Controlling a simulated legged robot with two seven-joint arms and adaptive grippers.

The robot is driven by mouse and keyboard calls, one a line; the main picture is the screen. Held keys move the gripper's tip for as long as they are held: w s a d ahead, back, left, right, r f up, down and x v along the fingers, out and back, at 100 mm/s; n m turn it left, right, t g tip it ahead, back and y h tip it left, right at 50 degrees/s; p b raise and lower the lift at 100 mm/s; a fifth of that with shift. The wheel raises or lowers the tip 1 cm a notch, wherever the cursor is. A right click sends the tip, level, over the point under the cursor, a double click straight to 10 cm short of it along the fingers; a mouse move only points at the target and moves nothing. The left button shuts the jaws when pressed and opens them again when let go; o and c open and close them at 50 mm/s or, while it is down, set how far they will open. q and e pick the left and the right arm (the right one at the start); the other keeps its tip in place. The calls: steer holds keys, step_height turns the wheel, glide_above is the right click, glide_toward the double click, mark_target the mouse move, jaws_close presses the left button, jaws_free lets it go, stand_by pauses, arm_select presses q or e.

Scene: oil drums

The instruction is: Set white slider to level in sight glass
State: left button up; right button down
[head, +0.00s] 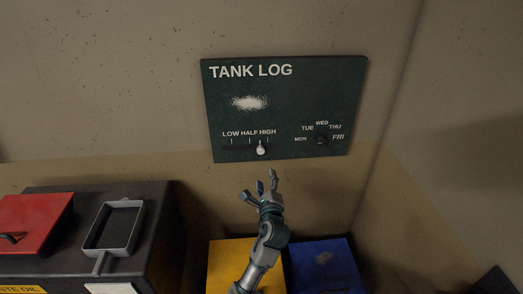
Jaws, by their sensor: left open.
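The white slider (261,150) is a small white knob on the dark green TANK LOG board (320,90) on the wall. It sits under the LOW, HALF, HIGH scale, between the HALF and HIGH marks and nearer HIGH. My left gripper (261,186) is just below the board with its fingers apart, empty, below the slider and not clearly touching anything. No sight glass shows in this view. My right gripper is not in view.
A day dial (320,140) is at the board's right. A black cabinet (160,220) at lower left bears a red lid (35,220) and a grey tray (114,228). Yellow (228,255) and blue (325,268) containers stand below the board. The wall around the board is clear.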

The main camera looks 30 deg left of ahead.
arm_select(q)
steer(key=s+m, duration=0.1)
steer(key=m, duration=0.6)
glide_toward(261, 152)
steer(key=p+x, duration=0.1)
steer(key=x, duration=0.8)
steer(key=shift+w+a+r, duration=0.1)
steer(key=shift+w+a, duration=0.1)
steer(key=shift+w, duration=0.05)
